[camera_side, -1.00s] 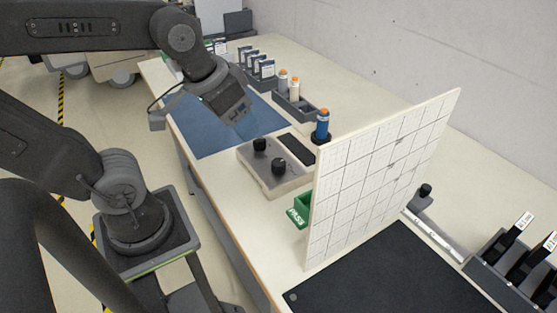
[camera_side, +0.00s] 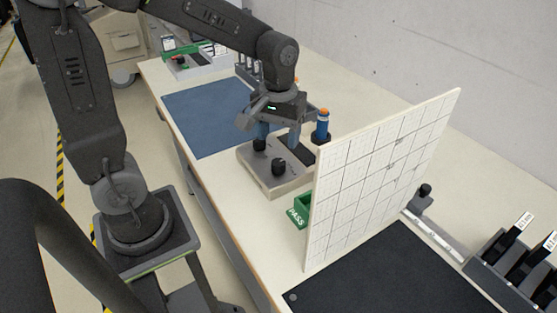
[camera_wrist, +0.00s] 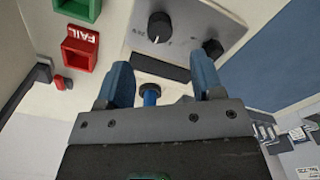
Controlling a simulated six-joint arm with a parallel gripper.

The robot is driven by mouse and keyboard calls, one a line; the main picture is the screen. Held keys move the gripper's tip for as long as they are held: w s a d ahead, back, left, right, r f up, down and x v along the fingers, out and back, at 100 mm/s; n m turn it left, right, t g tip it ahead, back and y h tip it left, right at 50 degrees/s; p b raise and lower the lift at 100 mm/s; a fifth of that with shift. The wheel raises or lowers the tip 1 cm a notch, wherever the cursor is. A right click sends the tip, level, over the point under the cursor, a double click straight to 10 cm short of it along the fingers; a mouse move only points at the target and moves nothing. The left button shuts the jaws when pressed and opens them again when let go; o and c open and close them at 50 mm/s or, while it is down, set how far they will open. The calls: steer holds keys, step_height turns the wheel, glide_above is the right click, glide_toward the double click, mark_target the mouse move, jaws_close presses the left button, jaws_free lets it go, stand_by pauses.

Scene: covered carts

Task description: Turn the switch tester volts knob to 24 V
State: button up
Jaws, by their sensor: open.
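The switch tester (camera_side: 262,181) is a light grey box with two black knobs. One knob (camera_side: 279,166) is at its near right and the other (camera_side: 260,145) at its far left. The wrist view shows both, one near the top centre (camera_wrist: 160,27) with a white pointer mark and one at the right (camera_wrist: 212,48).
A white gridded panel (camera_side: 375,175) rises to the right. A green PASS bin (camera_side: 301,211) sits by it; a red FAIL bin (camera_wrist: 80,48) shows in the wrist view. The blue mat (camera_side: 205,115) is clear.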

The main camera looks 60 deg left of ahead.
mark_target(279, 162)
step_height(279, 162, down, 8)
steer(key=shift+r, duration=0.15)
stand_by(0.3)
steer(key=c, duration=0.9)
